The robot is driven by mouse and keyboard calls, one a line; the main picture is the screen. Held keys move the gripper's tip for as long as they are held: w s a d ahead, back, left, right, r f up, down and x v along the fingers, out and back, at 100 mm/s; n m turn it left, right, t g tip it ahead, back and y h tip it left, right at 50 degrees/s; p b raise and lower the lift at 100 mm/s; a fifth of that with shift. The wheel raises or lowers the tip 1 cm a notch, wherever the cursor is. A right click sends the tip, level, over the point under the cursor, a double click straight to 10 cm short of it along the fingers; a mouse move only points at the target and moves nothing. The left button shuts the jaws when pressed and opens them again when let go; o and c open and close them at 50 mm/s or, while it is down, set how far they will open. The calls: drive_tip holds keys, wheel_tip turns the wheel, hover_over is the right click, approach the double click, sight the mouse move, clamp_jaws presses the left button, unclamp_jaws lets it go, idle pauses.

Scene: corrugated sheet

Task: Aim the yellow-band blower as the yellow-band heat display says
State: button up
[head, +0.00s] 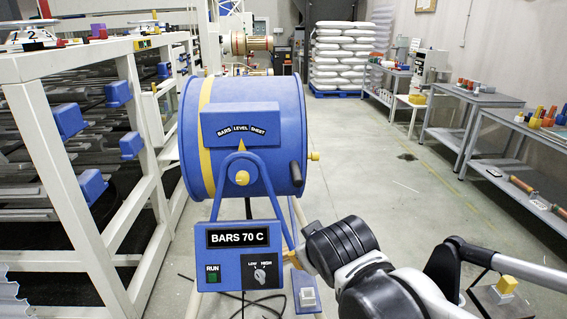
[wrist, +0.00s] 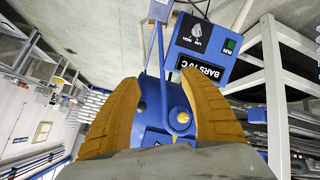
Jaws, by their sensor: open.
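The yellow-band blower (head: 285,125) is a blue drum with a yellow band on its left part, on a blue fork stand. Its scale plate (head: 240,122) reads BARS, LEVEL, SHEET; the yellow pointer (head: 241,146) stands at LEVEL. A dark handle (head: 296,174) sticks out at the drum's right side. The heat display (head: 239,238) below reads BARS 70 C; it also shows upside down in the wrist view (wrist: 200,70). My gripper (head: 289,258) is low and right of the drum, partly hidden by my arm. In the wrist view my gripper (wrist: 160,82) is open and empty, facing the drum (wrist: 150,105).
The control box has a green RUN button (head: 213,274) and a LOW/HIGH knob (head: 260,275). A white rack (head: 60,180) with blue blocks stands close on the left. Benches (head: 470,95) line the right wall. The floor (head: 390,185) between is mostly clear.

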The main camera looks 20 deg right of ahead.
sight(298, 184)
drive_tip(key=w+d+r+n+t+h, duration=0.2)
drive_tip(key=w+d+n, duration=0.2)
drive_tip(key=w, duration=0.3)
drive_tip(key=w+d+r+n+t+h, duration=0.2)
drive_tip(key=w+d+n, duration=0.15)
drive_tip(key=w, duration=0.35)
drive_tip(key=w+f+n+t, duration=0.1)
drive_tip(key=w+n, duration=0.1)
drive_tip(key=n, duration=0.1)
drive_tip(key=w+f+n+t+p, duration=0.1)
drive_tip(key=w+n, duration=0.2)
drive_tip(key=n, duration=0.1)
drive_tip(key=w+f+n+t, duration=0.2)
drive_tip(key=w+n, duration=0.1)
drive_tip(key=shift+d+y+p, duration=0.3)
drive_tip(key=shift+y+p, duration=0.05)
drive_tip(key=shift+y, duration=0.05)
drive_tip(key=shift+w+a+f+n+t, duration=0.2)
drive_tip(key=shift+w+f+n+t, duration=0.15)
drive_tip(key=shift+n, duration=0.5)
drive_tip(key=shift+w+d+p, duration=0.1)
drive_tip(key=shift+w+p, duration=0.1)
drive_tip(key=shift+p, duration=0.25)
drive_tip(key=x, duration=0.8)
drive_tip(key=shift+w+d+f, duration=0.1)
drive_tip(key=shift+w+f, duration=0.2)
drive_tip(key=shift+w+d+r, duration=0.1)
drive_tip(key=shift+w+d, duration=0.1)
drive_tip(key=shift+w, duration=0.45)
